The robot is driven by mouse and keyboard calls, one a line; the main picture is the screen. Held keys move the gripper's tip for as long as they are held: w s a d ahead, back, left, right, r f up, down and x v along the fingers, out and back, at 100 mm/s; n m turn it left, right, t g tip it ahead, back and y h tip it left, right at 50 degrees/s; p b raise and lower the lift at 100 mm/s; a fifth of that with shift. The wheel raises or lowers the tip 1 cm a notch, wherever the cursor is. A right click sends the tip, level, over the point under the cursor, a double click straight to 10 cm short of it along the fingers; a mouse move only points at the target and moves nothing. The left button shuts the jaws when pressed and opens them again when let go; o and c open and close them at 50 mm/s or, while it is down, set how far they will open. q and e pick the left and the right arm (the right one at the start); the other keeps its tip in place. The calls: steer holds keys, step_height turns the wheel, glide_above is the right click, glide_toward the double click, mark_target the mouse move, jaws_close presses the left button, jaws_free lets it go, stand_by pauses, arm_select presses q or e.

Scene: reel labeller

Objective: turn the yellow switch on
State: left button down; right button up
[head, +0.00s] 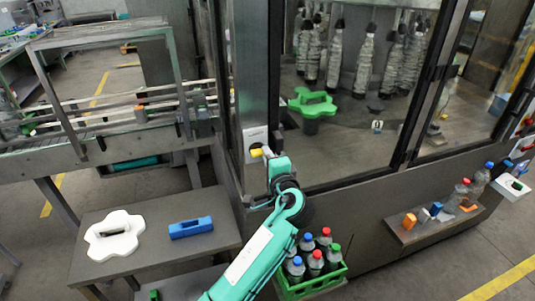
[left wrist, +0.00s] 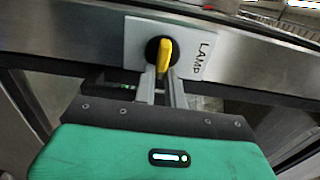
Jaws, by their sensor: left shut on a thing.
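The yellow switch (head: 256,152) sticks out from a white plate (head: 255,135) on the grey machine post. In the left wrist view the switch (left wrist: 164,52) sits on a dark round base, and the plate beside it reads "LAMP" (left wrist: 205,57). Its yellow handle stands nearly upright in that picture. My left gripper (head: 265,153) is at the switch, and its two grey fingers (left wrist: 163,76) are shut on the handle's lower part, which they partly hide. My right gripper is not in view.
A glass-fronted cabinet with a green flower-shaped piece (head: 313,102) stands right of the post. A green crate (head: 311,286) of bottles is below. A side table (head: 155,255) holds a white flower-shaped piece (head: 114,235) and a blue block (head: 190,228). A shelf (head: 432,232) is at right.

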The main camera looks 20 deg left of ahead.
arm_select(q)
steer(key=shift+f, duration=0.1)
stand_by(0.3)
steer(key=c, duration=1.5)
jaws_free()
steer(key=shift+o, duration=0.2)
steer(key=shift+s+d, duration=0.1)
steer(key=v, duration=1.3)
steer(key=shift+s+d, duration=0.25)
